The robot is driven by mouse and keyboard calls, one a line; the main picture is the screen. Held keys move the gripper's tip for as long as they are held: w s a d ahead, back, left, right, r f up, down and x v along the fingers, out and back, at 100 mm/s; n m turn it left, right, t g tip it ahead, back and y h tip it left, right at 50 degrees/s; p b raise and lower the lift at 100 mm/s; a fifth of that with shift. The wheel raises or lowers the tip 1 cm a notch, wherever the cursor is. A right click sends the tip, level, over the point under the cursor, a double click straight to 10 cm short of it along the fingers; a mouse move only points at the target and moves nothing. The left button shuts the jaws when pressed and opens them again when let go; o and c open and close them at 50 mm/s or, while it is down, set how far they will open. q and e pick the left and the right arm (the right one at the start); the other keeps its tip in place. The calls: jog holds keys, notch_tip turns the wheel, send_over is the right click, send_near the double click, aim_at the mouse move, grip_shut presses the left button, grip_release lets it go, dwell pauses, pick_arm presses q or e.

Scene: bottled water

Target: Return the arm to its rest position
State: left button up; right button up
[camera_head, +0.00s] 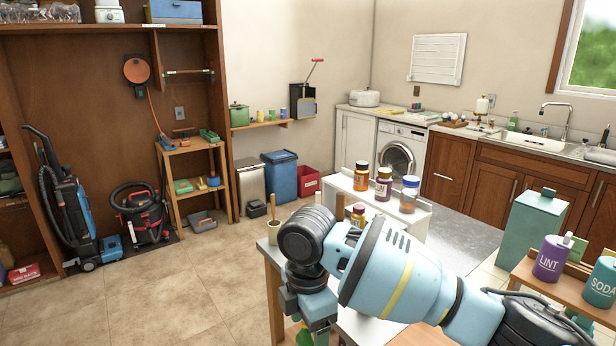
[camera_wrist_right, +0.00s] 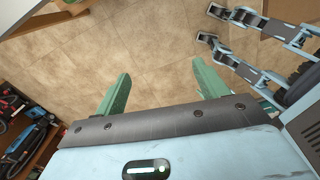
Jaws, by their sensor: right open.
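My right arm (camera_head: 400,275) reaches in from the right in the head view, over the table. Its wrist bends down near the table's left end, and a green finger shows partly at the bottom edge. In the right wrist view my right gripper (camera_wrist_right: 162,86) has its two green fingers wide apart. Nothing is between them, and bare tiled floor lies below. My left gripper does not show in the head view.
A white riser (camera_head: 340,184) on the table carries several lidded jars, close behind my arm. A teal canister (camera_head: 530,228), a purple LINT bottle (camera_head: 551,259) and a teal SODA bottle (camera_head: 603,278) stand at right. The floor (camera_head: 160,300) at left is clear.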

jog(key=s+a+f+m+t+y, duration=0.2)
jog(key=s+f+m+y, duration=0.25)
jog(key=f, duration=0.65)
jog(key=s+a+f+m+t+y, duration=0.15)
jog(key=s+f+m+y, duration=0.35)
jog(key=f, duration=0.6)
jog(key=s+d+f+m+t+h, duration=0.4)
jog(key=s+d+f+m, duration=0.45)
jog(key=d, duration=0.25)
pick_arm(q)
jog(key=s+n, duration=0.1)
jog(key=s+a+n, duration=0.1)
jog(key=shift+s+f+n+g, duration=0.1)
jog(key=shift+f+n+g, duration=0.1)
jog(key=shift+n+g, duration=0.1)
pick_arm(e)
jog(key=s+d+f+m+t+h, duration=0.1)
jog(key=s+d+f+m+h, duration=0.1)
jog(key=s+d, duration=1)
jog(key=shift+d+f+m+h, duration=0.2)
jog(key=shift+d+m+h, duration=0.2)
jog(key=shift+m+h, duration=0.35)
